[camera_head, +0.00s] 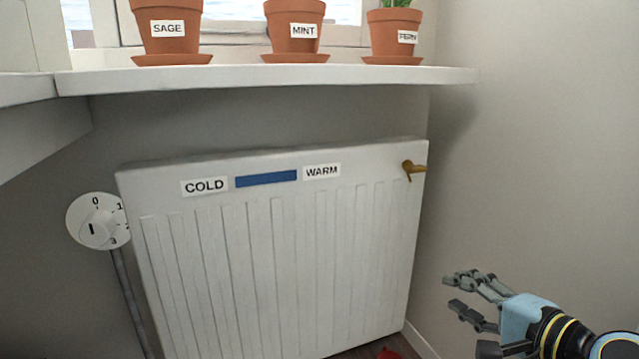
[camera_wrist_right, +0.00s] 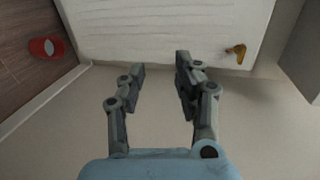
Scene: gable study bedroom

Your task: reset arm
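My right gripper (camera_head: 462,294) is at the lower right of the head view, in front of the right wall. Its fingers point left towards the radiator and hold nothing. In the right wrist view the same gripper (camera_wrist_right: 160,70) shows its two fingers apart with an empty gap between them. The white radiator (camera_head: 340,240) lies beyond the fingertips, and it also fills the top of the wrist view (camera_wrist_right: 150,25). My left gripper is not in view.
A brass valve (camera_head: 412,170) sits at the radiator's upper right corner. A dial (camera_head: 98,221) is at its left. A shelf (camera_head: 270,76) above carries sage (camera_head: 167,45), mint (camera_head: 295,42) and fern-like (camera_head: 392,48) pots. A red object (camera_wrist_right: 46,47) lies on the floor.

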